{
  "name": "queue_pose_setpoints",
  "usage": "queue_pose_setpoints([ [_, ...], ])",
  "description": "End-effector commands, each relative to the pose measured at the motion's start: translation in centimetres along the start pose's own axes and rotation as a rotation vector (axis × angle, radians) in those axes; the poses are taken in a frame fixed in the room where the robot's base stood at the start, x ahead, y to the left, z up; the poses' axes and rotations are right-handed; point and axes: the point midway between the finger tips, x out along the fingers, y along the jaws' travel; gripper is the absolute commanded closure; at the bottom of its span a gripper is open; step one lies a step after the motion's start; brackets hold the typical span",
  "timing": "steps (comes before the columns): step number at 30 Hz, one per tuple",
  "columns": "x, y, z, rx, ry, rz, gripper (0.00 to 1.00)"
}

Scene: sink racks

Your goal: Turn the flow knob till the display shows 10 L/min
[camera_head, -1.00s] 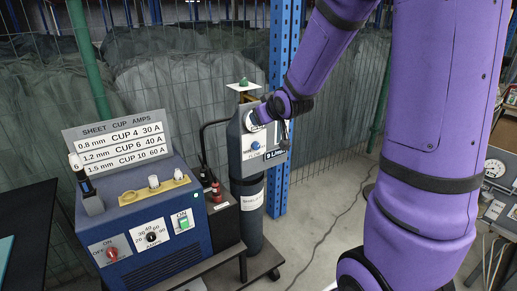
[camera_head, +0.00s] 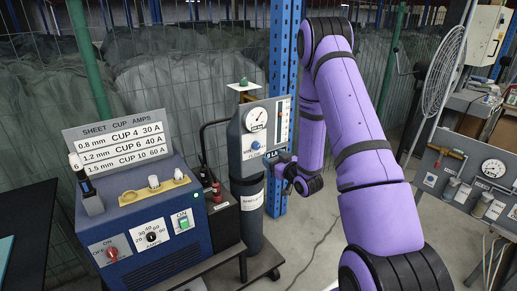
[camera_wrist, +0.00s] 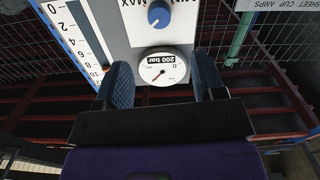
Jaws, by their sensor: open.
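The flow knob (camera_head: 256,145) is a small blue knob on the grey gauge panel (camera_head: 243,141), below the round pressure gauge (camera_head: 256,119). In the wrist view the knob (camera_wrist: 158,14) is at the top edge, near the MIN and MAX labels. The display (camera_head: 271,155) is at the panel's lower edge; it is partly covered by my gripper and its figure is hard to read. My gripper (camera_head: 281,163) is at the panel's lower right, off the knob. In the wrist view its two fingers (camera_wrist: 164,88) are apart, with the 200 bar gauge (camera_wrist: 164,68) showing between them.
A blue machine (camera_head: 150,235) with knobs and a cup-amps sign (camera_head: 115,145) stands left of the cylinder (camera_head: 251,215). A blue post (camera_head: 281,60) rises close behind the panel. A fan (camera_head: 442,70) and another gauge bench (camera_head: 465,185) stand at right.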

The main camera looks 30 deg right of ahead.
Motion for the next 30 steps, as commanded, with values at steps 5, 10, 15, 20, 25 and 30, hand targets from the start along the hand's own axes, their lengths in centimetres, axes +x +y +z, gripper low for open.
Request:
queue_pose_setpoints([
  [5,0.6,0.0,0.3,0.003,0.012,-0.001,0.37],
  [10,3.0,0.0,0.2,0.003,0.013,-0.001,0.37],
  [15,6.1,0.0,0.2,0.003,0.013,-0.001,0.37],
  [20,8.5,0.0,0.2,0.003,0.012,-0.001,0.37],
  [25,10.1,0.1,0.1,0.003,0.011,0.0,0.37],
  [30,10.7,0.1,0.1,0.003,0.01,0.0,0.37],
])
